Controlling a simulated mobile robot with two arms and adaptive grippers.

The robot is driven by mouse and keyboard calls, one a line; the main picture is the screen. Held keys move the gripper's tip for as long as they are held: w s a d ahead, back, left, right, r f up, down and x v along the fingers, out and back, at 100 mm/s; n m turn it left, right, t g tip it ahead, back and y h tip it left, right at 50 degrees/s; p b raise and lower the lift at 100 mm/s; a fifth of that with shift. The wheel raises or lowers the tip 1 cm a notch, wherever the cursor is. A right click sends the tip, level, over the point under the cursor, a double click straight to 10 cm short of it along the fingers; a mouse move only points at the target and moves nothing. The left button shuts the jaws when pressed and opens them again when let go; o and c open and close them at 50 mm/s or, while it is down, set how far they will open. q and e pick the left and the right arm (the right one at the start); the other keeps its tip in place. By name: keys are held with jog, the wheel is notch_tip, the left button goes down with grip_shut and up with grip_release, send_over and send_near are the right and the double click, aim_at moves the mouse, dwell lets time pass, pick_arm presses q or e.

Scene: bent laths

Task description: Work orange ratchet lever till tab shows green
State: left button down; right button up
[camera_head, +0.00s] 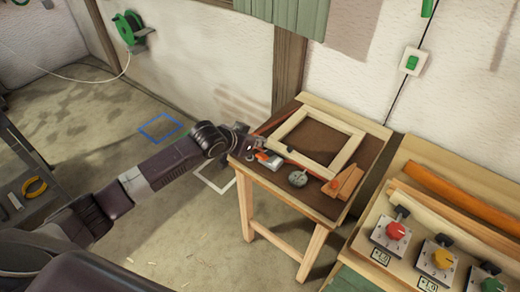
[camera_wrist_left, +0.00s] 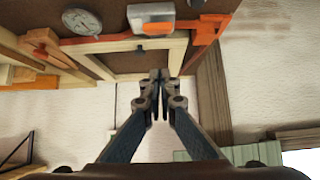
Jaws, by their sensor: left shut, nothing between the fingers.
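The ratchet (camera_head: 268,158), with a grey body and orange on it, sits on the brown top of a small wooden table at its left part. It also shows at the top of the left wrist view (camera_wrist_left: 152,22), joined to an orange strap (camera_wrist_left: 105,46) along a pale wooden frame (camera_head: 318,139). I cannot tell the lever's position or the tab's colour. My left gripper (camera_head: 243,145) is at the table's left edge, close to the ratchet. In the left wrist view its fingers (camera_wrist_left: 159,78) are together and empty, apart from the ratchet. My right gripper is not in view.
A round grey gauge (camera_head: 298,178) and wooden wedges (camera_head: 343,183) lie on the table right of the ratchet. A bench with red (camera_head: 396,230), yellow (camera_head: 442,259) and green (camera_head: 492,286) knobs stands at the right. The wall rises behind the table; the floor at left is mostly clear.

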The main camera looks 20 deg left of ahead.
aim_at(260, 156)
pick_arm(q)
jog(key=shift+x, duration=1.2)
jog(key=shift+s+a+f+p, duration=0.1)
jog(key=shift+s+f+p, duration=0.2)
jog(key=shift+f+p, duration=0.2)
jog(key=shift+s+a+f+p, duration=0.1)
jog(key=shift+s+f+p, duration=0.25)
jog(key=shift+f, duration=0.3)
jog(key=shift+s+a+f, duration=0.15)
jog(key=shift+s+f, duration=0.1)
jog(key=shift+f, duration=0.35)
jog(key=shift+w+f, duration=0.1)
jog(key=shift+f, duration=0.05)
